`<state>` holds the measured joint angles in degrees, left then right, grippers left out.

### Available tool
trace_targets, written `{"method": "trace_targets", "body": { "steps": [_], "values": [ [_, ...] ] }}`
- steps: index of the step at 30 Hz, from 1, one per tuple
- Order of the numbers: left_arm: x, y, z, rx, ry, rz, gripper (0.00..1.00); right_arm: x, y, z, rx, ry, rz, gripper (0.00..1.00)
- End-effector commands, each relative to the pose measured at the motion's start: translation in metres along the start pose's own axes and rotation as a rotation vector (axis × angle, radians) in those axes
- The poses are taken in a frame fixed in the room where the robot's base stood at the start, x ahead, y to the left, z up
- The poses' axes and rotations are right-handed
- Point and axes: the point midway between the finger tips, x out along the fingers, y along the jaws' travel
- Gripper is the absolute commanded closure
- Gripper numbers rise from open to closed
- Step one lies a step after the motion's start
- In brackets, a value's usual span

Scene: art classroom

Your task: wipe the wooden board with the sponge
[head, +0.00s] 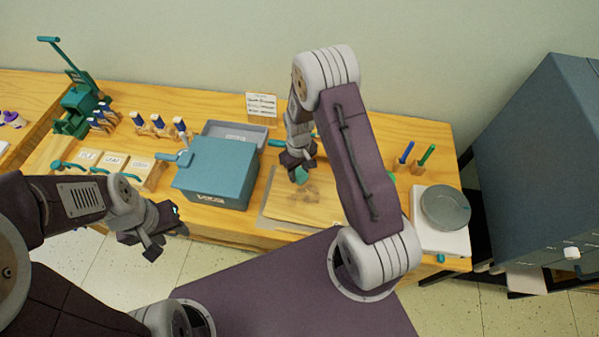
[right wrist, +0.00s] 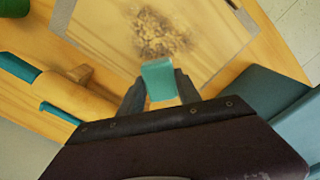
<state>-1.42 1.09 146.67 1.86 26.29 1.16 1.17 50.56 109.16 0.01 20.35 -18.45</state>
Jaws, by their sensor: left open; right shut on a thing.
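The wooden board (head: 318,204) lies on the table in front of me, with a grey edge along its border. A dark brown smudge shows on it in the right wrist view (right wrist: 160,35). My right gripper (head: 299,168) is over the board, shut on the teal sponge (right wrist: 158,80). The sponge also shows in the head view (head: 301,176), partly hidden by the gripper. I cannot tell whether it touches the board. My left gripper (head: 163,236) is open and empty, in front of the table's edge at the left.
A teal box (head: 217,168) stands left of the board, in front of a grey tray (head: 235,131). A round grey disc on a white base (head: 445,208) is at the right. Marker pens (head: 427,155) stand behind it. A green press (head: 78,107) stands far left.

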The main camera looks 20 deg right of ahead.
Motion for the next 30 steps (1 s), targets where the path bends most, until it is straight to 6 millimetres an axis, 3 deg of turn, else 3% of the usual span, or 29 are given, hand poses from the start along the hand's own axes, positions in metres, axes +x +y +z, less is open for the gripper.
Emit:
{"method": "trace_targets", "body": {
  "steps": [1,15,30],
  "values": [
    [-0.008,0.0,-0.001,0.0,0.0,0.0,0.57,-0.009,0.0,-0.001,0.0,0.001,0.0,0.98],
    [-0.04,0.001,-0.004,0.0,0.0,0.0,0.57,-0.048,-0.002,-0.005,0.002,0.002,0.0,0.98],
    [-0.039,0.001,-0.004,0.0,0.0,0.0,0.57,-0.048,-0.002,-0.005,0.002,0.001,0.0,0.98]
  ]
}}
